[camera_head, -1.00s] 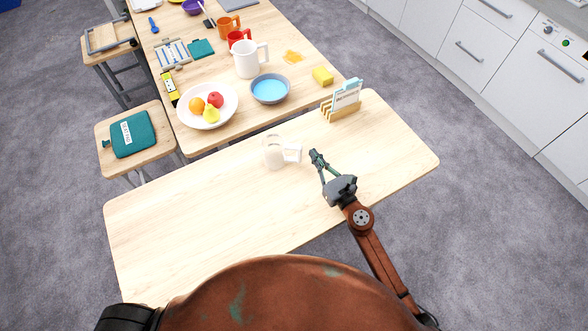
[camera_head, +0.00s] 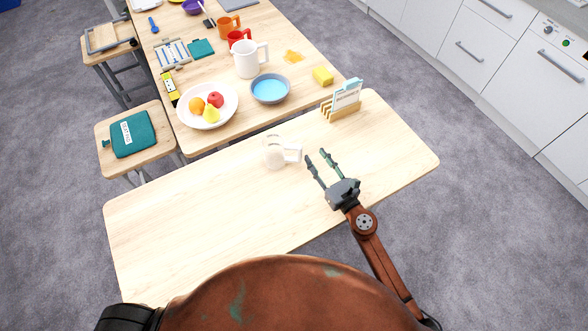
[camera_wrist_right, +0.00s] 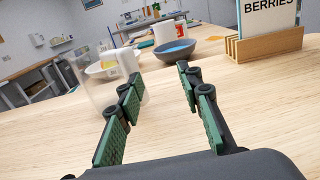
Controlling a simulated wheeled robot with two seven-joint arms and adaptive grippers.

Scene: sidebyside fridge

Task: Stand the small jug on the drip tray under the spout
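A small clear jug (camera_head: 273,153) with a white handle (camera_head: 292,153) stands upright on the near wooden table. In the right wrist view the jug (camera_wrist_right: 97,86) is at the left, partly behind a finger. My right gripper (camera_head: 316,157) is open and empty, just right of the jug's handle and apart from it in the head view. Its spread fingers (camera_wrist_right: 158,76) also show in the right wrist view with nothing between them. My left gripper is not in view. No drip tray or spout shows in these frames.
A wooden rack with a BERRIES card (camera_head: 344,107) stands at the table's back right. The near table's left half is bare.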

